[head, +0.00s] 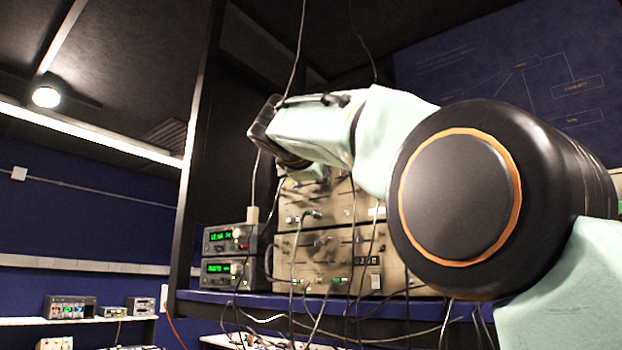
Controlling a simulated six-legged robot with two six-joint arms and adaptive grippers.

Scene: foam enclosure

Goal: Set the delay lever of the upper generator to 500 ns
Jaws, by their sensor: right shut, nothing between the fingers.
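Two beige generators stand stacked on the blue shelf. The upper generator (292,213) shows its lower front with knobs and a green-ended cable; my right arm covers much of its top and right side. I cannot make out the delay lever or its scale. The lower generator (325,256) has a small display and several plugged cables. My right gripper (294,162) is at the far end of my arm, in front of the upper generator's top left. It is shut and empty, its fingertips mostly hidden. Whether it touches the generator cannot be told. My left gripper is out of view.
Two small instruments with green displays (220,239) stand left of the generators. Loose cables (296,270) hang across the generator fronts. A dark upright post (196,150) borders the shelf (205,296) on the left. A lower shelf with more instruments (72,308) is at far left.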

